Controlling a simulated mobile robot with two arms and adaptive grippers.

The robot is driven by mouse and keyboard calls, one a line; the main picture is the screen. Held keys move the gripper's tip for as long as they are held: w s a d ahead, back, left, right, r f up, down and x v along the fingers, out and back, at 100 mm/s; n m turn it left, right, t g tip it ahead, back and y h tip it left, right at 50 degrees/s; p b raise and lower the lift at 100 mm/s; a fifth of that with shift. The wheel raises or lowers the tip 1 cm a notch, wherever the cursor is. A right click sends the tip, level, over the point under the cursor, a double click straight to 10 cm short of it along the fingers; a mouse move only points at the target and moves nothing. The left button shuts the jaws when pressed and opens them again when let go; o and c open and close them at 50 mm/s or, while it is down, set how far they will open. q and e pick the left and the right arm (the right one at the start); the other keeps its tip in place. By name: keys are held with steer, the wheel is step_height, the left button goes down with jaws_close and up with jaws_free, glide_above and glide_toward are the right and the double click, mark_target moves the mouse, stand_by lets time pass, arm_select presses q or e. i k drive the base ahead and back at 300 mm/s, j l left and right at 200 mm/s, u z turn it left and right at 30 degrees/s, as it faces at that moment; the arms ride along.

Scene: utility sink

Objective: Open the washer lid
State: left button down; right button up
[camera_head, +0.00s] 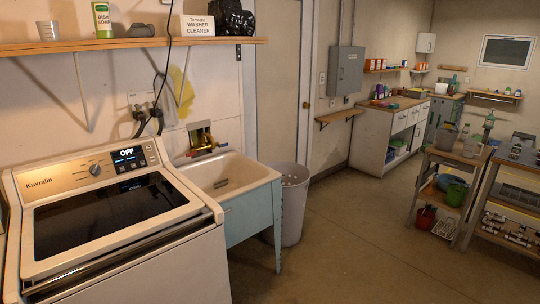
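The washer (130,270) stands at the lower left, a white top-loader with a control panel (82,169) at its back that reads OFF. Its lid (105,214) is shut and lies flat, with a dark glass pane in a light frame. The front edge of the lid (125,246) has a dark and shiny strip along it. Neither of my grippers is in view.
A utility sink (250,198) stands right of the washer, with a grey bin (292,205) beyond it. A wall shelf (130,44) above holds a soap bottle (103,20) and a washer cleaner box (197,26). Workbenches stand at the right. The middle floor is clear.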

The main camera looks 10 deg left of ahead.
mark_target(58, 235)
steer(key=u, duration=1.25)
